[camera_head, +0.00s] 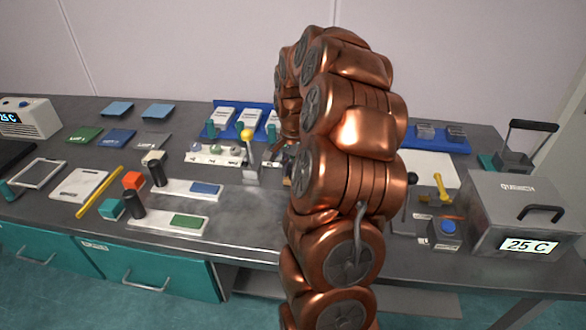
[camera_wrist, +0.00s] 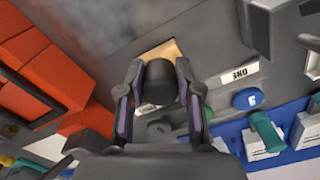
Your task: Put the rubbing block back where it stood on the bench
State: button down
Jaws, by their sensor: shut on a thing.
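In the wrist view my gripper (camera_wrist: 158,72) is shut on the rubbing block, with its fingers on both sides of a dark round handle (camera_wrist: 157,84). A tan edge of the block (camera_wrist: 163,50) shows beyond the handle. The rest of the block is hidden by the handle and fingers. In the head view my gripper (camera_head: 284,160) is over the middle of the bench (camera_head: 245,208), largely hidden by my copper arm. I cannot tell whether the block touches the bench.
A lever with a yellow ball (camera_head: 247,135) stands just left of my gripper. A blue rack (camera_head: 241,105) with white blocks is behind. A blue knob (camera_wrist: 248,98) and a label (camera_wrist: 240,73) lie close on the right in the wrist view. Bare bench is in front.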

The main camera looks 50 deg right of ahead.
aim_at(292, 167)
jog(key=shift+f, duration=0.2)
jog(key=c, duration=0.8)
grip_release()
jog(key=shift+r, duration=0.1)
notch_tip(292, 167, up, 12)
jog(key=shift+r+b, duration=0.1)
jog(key=shift+b, duration=0.9)
jog(key=shift+a, duration=0.1)
